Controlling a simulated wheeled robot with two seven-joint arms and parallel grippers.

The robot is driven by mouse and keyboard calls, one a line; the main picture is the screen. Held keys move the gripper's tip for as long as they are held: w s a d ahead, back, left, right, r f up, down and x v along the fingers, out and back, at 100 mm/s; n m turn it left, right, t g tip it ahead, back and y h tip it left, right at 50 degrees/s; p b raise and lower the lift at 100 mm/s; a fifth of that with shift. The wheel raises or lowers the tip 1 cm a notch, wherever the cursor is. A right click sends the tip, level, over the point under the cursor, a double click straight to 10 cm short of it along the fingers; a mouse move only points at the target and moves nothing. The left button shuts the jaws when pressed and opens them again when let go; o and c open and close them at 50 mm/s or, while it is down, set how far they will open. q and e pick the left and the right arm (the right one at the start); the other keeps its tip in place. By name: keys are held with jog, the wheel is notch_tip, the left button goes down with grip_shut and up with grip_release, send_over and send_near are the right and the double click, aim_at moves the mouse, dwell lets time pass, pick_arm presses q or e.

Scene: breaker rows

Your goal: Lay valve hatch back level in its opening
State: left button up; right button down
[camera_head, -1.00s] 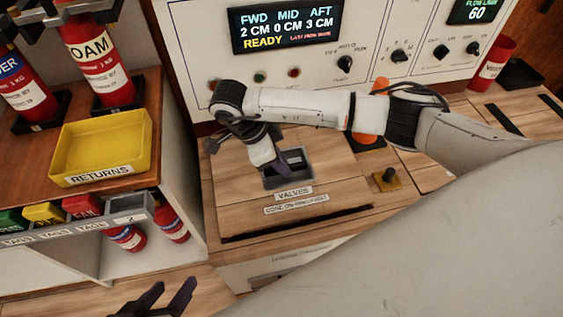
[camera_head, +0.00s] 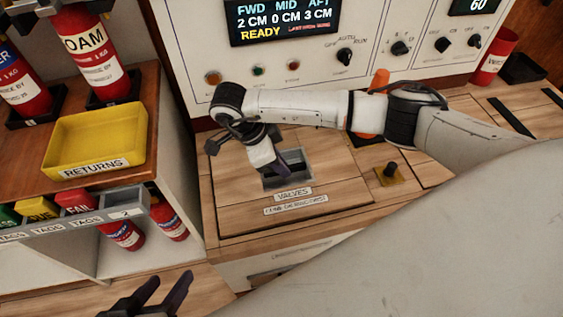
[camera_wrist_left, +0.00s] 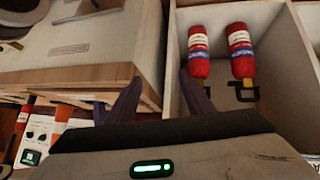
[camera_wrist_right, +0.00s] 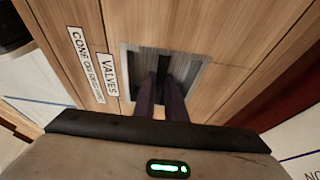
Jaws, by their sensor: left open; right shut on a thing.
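The valve hatch (camera_head: 235,193) is a wooden panel in the counter top, with VALVES and a second label near its front edge. A grey recessed pull (camera_head: 297,160) is set in it. In the head view the hatch looks about level with the wood around it, with only a thin dark seam at the front. My right gripper (camera_head: 282,166) reaches down into the recess and is shut on the pull's bar, partly hidden by its fingers; the right wrist view shows the hatch (camera_wrist_right: 112,28) too. My left gripper (camera_head: 170,283) is open and empty, low at the left, away from the hatch.
A yellow RETURNS tray (camera_head: 95,138) stands on the side shelf, above tag bins (camera_head: 126,201) and red extinguishers (camera_head: 124,234). A black knob on a yellow plate (camera_head: 390,177) sits right of the hatch. An orange cone (camera_head: 379,88) and the control panel (camera_head: 195,40) are behind.

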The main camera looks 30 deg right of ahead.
jog(key=shift+w+f+b, duration=0.1)
jog(key=shift+f+b, duration=0.25)
jog(key=shift+f, duration=0.35)
jog(key=c, duration=1.8)
grip_release()
jog(key=shift+o, duration=0.4)
jog(key=shift+f, duration=0.2)
pick_arm(q)
jog(key=p, duration=0.4)
jog(key=shift+s+f+g, duration=0.1)
jog(key=shift+s+g, duration=0.05)
jog(key=shift+g, duration=0.15)
pick_arm(e)
jog(key=v, duration=1.1)
jog(key=shift+d+r, duration=0.1)
jog(key=shift+r, duration=0.1)
jog(key=shift+s, duration=0.2)
